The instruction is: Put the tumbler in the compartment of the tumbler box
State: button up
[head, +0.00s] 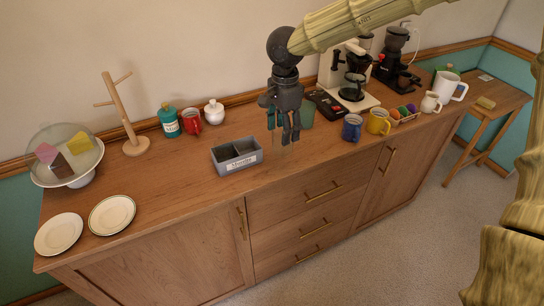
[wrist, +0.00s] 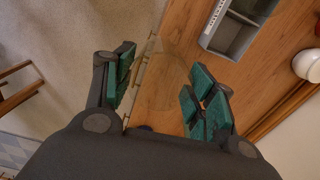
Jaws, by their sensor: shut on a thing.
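My gripper (head: 285,132) is shut on a clear, see-through tumbler, held above the sideboard. In the wrist view the tumbler (wrist: 168,72) shows faintly between the green finger pads of my gripper (wrist: 162,90); its outline is hard to make out. The tumbler box (head: 224,168) is a grey open box with a white label on its front and a divider making two compartments. It stands on the sideboard to the left of my gripper. Both compartments look empty. The box (wrist: 207,42) also shows at the top of the wrist view, apart from the tumbler.
The wooden sideboard (head: 180,190) is clear in front of the box. A green cup (head: 307,115) stands just behind my gripper. A blue mug (head: 352,128) and a yellow mug (head: 377,122) are to the right. A white pot (head: 214,112) and red mug (head: 191,121) stand behind the box.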

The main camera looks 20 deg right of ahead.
aim_at(249, 158)
jog(key=z, duration=2.95)
jog(key=k, duration=1.65)
jog(key=u, duration=2.05)
jog(key=i, duration=1)
jog(key=u, duration=0.05)
